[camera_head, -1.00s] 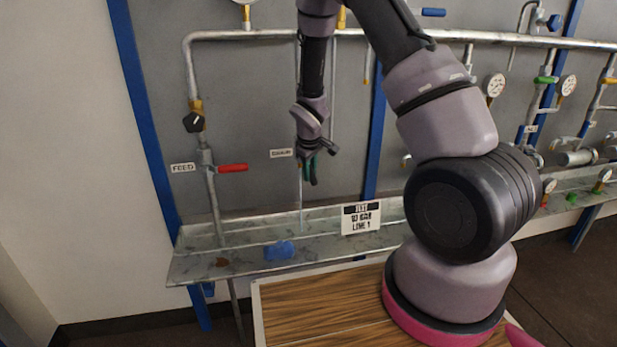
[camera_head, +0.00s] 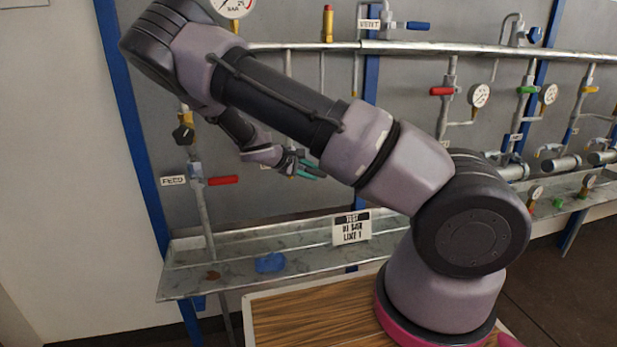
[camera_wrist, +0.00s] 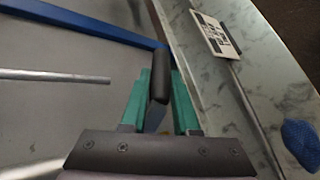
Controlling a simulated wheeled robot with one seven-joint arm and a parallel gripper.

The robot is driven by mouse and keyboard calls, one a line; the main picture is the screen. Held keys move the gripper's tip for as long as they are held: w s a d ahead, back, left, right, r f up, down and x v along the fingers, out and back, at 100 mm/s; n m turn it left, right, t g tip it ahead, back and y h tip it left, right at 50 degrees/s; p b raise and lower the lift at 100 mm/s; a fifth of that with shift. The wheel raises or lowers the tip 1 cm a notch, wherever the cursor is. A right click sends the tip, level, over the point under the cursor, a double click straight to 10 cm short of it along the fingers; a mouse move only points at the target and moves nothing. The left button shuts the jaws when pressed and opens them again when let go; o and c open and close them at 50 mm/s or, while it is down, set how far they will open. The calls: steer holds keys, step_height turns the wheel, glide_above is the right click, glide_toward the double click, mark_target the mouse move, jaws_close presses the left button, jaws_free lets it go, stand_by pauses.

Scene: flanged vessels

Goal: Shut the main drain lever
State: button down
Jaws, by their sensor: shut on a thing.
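My gripper (camera_head: 308,169) is at the end of my arm, in front of the grey panel, with its green fingers pointing right in the head view. In the wrist view my gripper (camera_wrist: 160,82) is shut on a dark grey lever handle (camera_wrist: 159,88), which lies between the two green fingers. My gripper and arm hide most of this lever and its valve in the head view. A small white label (camera_head: 265,166) beside the gripper is partly covered and I cannot read it.
A red lever (camera_head: 223,180) by the FEED label (camera_head: 173,181) is to the left. Below is a metal trough (camera_head: 190,290) with a blue cloth (camera_head: 270,262) and a TEST sign (camera_head: 351,228). Other valves and gauges (camera_head: 480,95) are at the right.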

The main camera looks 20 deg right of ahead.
steer(key=shift+d+r+n+t+h, duration=0.15)
steer(key=shift+r+n+h, duration=0.15)
steer(key=shift+r+h, duration=0.6)
steer(key=shift+d+r+n+t+h, duration=0.15)
steer(key=shift+r+n+h, duration=0.2)
steer(key=shift+h, duration=0.95)
steer(key=c, duration=0.7)
jaws_free()
steer(key=shift+o, duration=0.2)
steer(key=v, duration=1.1)
steer(key=shift+f, duration=0.1)
steer(key=shift+d, duration=0.15)
